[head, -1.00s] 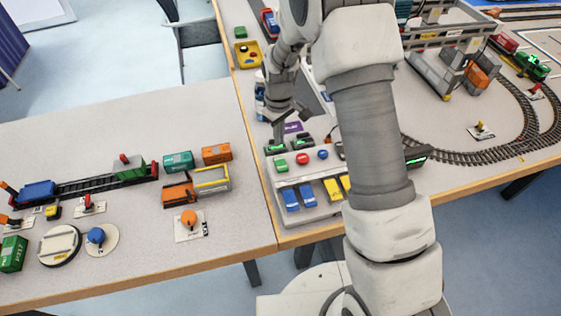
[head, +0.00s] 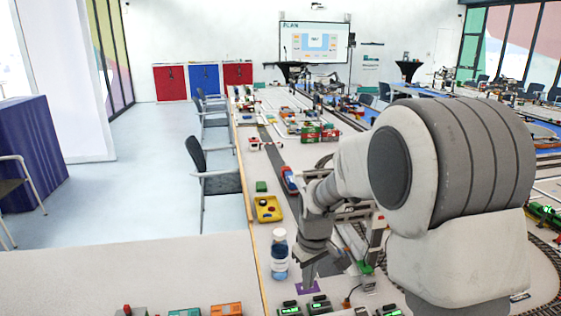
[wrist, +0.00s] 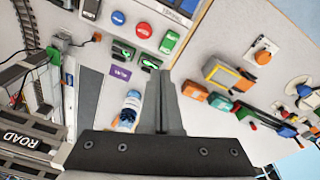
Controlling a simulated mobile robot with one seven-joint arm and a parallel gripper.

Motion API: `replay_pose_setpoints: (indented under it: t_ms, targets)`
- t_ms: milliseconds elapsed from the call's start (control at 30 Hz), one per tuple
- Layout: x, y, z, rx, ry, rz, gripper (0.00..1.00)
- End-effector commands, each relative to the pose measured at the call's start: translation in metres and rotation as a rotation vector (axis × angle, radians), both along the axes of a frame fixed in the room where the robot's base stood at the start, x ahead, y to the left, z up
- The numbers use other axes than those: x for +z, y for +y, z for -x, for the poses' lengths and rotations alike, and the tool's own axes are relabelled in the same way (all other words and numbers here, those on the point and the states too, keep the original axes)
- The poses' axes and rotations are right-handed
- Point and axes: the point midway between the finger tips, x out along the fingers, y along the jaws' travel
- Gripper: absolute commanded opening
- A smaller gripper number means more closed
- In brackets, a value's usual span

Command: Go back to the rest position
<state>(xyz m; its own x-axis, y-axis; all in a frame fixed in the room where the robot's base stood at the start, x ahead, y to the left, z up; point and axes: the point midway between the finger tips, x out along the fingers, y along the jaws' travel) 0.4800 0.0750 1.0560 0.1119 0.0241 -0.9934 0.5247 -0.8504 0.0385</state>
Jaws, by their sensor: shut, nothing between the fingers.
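My gripper (head: 309,282) points down over the table in the head view, just above or beside a small purple card (head: 308,287). Its fingers are together with nothing between them. In the wrist view the closed fingers (wrist: 165,82) show in the middle, and the purple card (wrist: 121,73) lies to their left. I cannot tell the exact height of the fingertips over the table. My arm covers much of the right side of the head view.
A bottle (head: 279,254) with blue parts stands just left of my gripper. A yellow tray (head: 267,209) lies farther back. A control panel with red, blue and green buttons (wrist: 144,30) is near. Chairs (head: 215,165) stand in the left aisle, with clear floor beyond.

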Motion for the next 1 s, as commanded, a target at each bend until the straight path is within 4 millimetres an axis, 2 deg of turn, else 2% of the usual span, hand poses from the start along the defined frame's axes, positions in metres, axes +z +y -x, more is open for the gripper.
replay_pose_setpoints:
  t_ms: [33, 200, 500, 800, 1000]
  targets:
    - [0.016, -0.004, 0.007, -0.022, -0.018, -0.006, 0.0]
    - [0.058, -0.017, 0.031, -0.096, -0.068, -0.023, 0.0]
    - [0.115, -0.039, 0.085, -0.225, -0.152, -0.054, 0.0]
    - [0.151, -0.057, 0.146, -0.353, -0.239, -0.088, 0.0]
    - [0.163, -0.066, 0.187, -0.437, -0.297, -0.111, 0.0]
